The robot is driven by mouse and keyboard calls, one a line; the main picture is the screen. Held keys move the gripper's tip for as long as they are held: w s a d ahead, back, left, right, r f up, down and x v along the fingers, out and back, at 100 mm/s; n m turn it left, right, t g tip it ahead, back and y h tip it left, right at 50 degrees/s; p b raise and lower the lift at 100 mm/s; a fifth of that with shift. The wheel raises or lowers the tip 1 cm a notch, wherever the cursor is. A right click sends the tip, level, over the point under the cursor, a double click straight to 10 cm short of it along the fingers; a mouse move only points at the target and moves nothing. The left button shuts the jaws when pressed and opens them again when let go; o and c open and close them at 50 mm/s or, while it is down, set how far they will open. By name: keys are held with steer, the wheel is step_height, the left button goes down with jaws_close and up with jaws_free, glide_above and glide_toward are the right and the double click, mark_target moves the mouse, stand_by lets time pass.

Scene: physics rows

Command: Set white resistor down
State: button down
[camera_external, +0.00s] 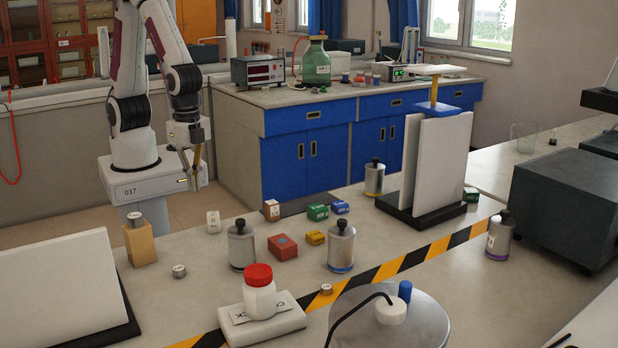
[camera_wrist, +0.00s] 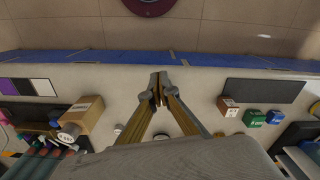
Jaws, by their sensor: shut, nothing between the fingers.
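A small white block with dark marks (camera_external: 213,221), which I take for the white resistor, stands upright on the bench near its far edge. My gripper (camera_external: 190,181) is up and to the left of it in the external view, apart from it and empty. In the wrist view my gripper (camera_wrist: 159,88) has its fingertips together with nothing between them. I cannot make out the white block in the wrist view; the fingers may hide it.
A wooden block with a metal weight (camera_external: 139,244) stands left of the white block. A metal cylinder (camera_external: 242,246) and a red box (camera_external: 283,247) are nearer. A brown-and-white box (camera_external: 272,210) and a green box (camera_external: 317,212) stand right. A striped tape (camera_external: 390,268) crosses the bench.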

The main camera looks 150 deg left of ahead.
mark_target(212, 213)
steer(key=shift+w+a+f, duration=0.15)
steer(key=shift+w+f, duration=0.5)
steer(key=shift+f, duration=0.65)
steer(key=shift+w+a+f, duration=0.15)
steer(key=shift+w+f, duration=0.45)
steer(key=shift+f, duration=0.7)
steer(key=shift+w+a+f, duration=0.15)
steer(key=shift+w+f, duration=0.5)
steer(key=shift+f, duration=0.65)
steer(key=shift+w, duration=0.1)
steer(key=shift+w+a, duration=0.3)
steer(key=shift+w, duration=0.9)
steer(key=shift+w+a, duration=0.3)
steer(key=shift+w, duration=0.85)
steer(key=shift+w+a, duration=0.3)
steer(key=shift+w, duration=0.9)
steer(key=shift+s, duration=0.2)
steer(key=shift+s+d, duration=0.25)
steer(key=shift+s, duration=0.55)
steer(key=shift+s+d, duration=0.2)
steer(key=shift+s, duration=0.55)
steer(key=shift+s+r, duration=0.2)
steer(key=shift+r, duration=4.8)
